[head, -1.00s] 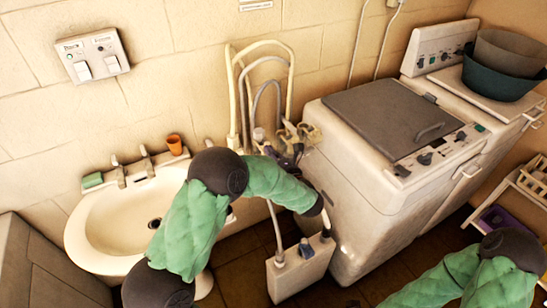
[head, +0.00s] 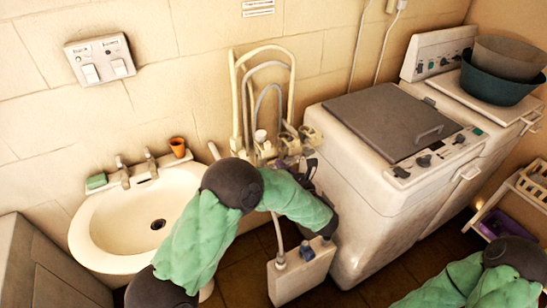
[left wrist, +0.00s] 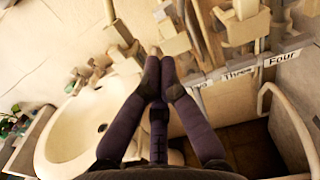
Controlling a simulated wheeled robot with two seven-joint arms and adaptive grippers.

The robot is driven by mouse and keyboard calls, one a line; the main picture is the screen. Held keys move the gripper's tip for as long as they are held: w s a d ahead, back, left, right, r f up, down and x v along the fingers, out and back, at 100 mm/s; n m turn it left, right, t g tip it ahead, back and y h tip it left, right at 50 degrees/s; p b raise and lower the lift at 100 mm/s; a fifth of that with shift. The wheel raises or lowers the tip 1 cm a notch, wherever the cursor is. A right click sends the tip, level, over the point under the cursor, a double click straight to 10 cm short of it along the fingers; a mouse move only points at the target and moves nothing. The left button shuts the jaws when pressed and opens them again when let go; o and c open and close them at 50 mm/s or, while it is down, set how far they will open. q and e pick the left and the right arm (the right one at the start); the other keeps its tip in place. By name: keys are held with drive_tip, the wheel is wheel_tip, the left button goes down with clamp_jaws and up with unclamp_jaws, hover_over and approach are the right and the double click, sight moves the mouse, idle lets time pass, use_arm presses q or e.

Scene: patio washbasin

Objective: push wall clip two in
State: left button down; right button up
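A row of pale wall clips (head: 290,137) sits low on the wall between the basin and the washing machine. In the left wrist view, labels below them read Three (left wrist: 238,73) and Four (left wrist: 283,57); a partly covered one ends in "wo". The pale clip (left wrist: 173,43) above that covered label appears to be clip two. My left gripper (left wrist: 160,56) has its dark fingertips together just below this clip, with nothing visible between them. Contact cannot be told. In the head view, the left gripper (head: 299,165) is partly hidden by my arm. My right gripper is out of view.
The washing machine (head: 350,190) stands close on the right. Hoses (head: 262,70) rise above the clips. A pale box (head: 300,272) hangs below my left wrist.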

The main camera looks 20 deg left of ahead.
use_arm(q)
drive_tip(key=v, duration=0.5)
drive_tip(key=shift+s+d+p, duration=0.25)
drive_tip(key=shift+d+p, duration=0.05)
drive_tip(key=shift+p, duration=0.05)
drive_tip(key=shift+f, duration=0.1)
